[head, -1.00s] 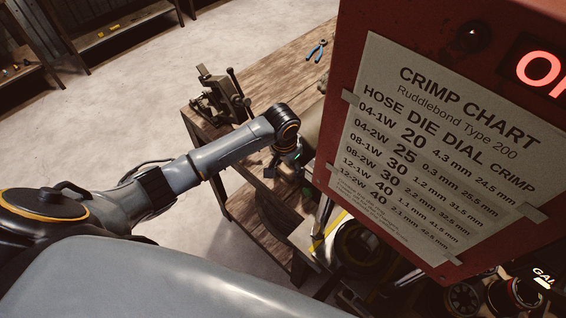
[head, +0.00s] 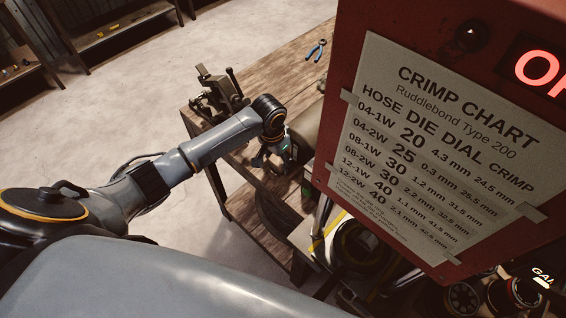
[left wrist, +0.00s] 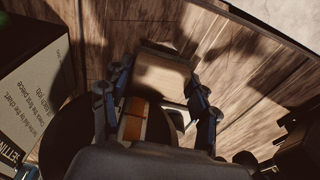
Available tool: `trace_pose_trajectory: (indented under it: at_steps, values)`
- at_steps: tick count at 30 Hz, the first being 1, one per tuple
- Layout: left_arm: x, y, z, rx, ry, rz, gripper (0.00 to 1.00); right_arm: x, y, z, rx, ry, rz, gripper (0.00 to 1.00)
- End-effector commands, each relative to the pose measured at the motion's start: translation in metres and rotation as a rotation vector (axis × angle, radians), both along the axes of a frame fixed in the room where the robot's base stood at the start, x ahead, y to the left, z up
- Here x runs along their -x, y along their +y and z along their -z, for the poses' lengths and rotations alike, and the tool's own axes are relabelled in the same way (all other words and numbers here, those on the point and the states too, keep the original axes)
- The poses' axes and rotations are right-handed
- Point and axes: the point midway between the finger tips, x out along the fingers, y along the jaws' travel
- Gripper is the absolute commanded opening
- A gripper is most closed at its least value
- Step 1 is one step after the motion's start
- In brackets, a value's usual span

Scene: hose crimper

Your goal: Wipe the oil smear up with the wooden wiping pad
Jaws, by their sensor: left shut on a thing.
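My left gripper (head: 276,156) is low over the wooden bench, beside the red machine. In the left wrist view, its fingers (left wrist: 158,84) are shut on the wooden wiping pad (left wrist: 162,74), a pale block with an orange-brown part (left wrist: 146,122) showing nearer the wrist. The pad is close over the bench boards; I cannot tell whether it touches them. Dark patches (left wrist: 237,58) lie on the boards beyond the pad. I cannot tell oil smear from shadow there. The pad is not clear in the head view. My right gripper is not in view.
The red machine with its crimp chart (head: 440,140) fills the right. A vise (head: 218,92) and blue pliers (head: 316,49) are on the bench (head: 285,68). A printed panel (left wrist: 36,85) stands left in the left wrist view. Bare boards lie between vise and pliers.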

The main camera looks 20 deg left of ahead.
Motion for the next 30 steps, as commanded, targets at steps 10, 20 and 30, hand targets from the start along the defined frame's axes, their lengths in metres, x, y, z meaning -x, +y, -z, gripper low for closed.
trace_pose_trajectory:
  at_steps: [10,20,30]
  values:
    - [-0.004,0.011,0.0,0.001,0.0,0.0,0.29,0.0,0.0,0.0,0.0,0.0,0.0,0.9]
    - [-0.002,0.005,0.0,0.002,0.001,0.003,0.29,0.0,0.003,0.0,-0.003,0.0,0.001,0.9]
    - [0.007,-0.019,0.0,0.004,0.0,0.003,0.29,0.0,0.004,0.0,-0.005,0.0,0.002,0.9]
